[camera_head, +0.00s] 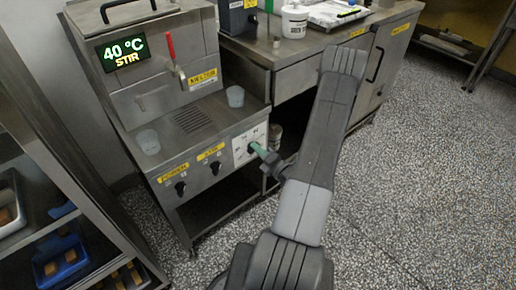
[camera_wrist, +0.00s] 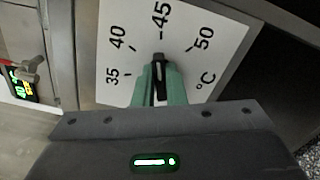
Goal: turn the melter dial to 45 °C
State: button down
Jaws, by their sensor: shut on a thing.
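The melter dial is a black knob (camera_wrist: 160,88) with a white line, on a white scale plate (camera_wrist: 112,75) marked 35, 40, 45, 50 and °C. In the wrist view the knob's line points up the picture, at about the 45 mark. My gripper (camera_wrist: 160,85) has green fingertips shut on the knob, one on each side. In the head view my gripper (camera_head: 260,150) reaches the scale plate (camera_head: 240,153) on the melter's front, and its fingertips hide the knob. The melter's display (camera_head: 124,52) reads 40 °C STIR.
Two other black knobs, under POWER (camera_head: 180,188) and STIR (camera_head: 215,168) labels, sit left of the dial. Two cups (camera_head: 148,141) (camera_head: 235,96) stand on the melter's ledge. A red-handled lever (camera_head: 171,46) rises behind. A steel bench (camera_head: 290,55) stands right; speckled floor is clear.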

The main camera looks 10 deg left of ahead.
jog(key=shift+m, duration=0.6)
jog(key=c, duration=1.5)
grip_release()
jog(key=p+v, duration=0.1)
jog(key=v, duration=1.3)
jog(key=shift+a, duration=0.1)
jog(key=x, duration=1.3)
jog(key=shift+w+a+b, duration=0.3)
jog(key=shift+b, duration=0.1)
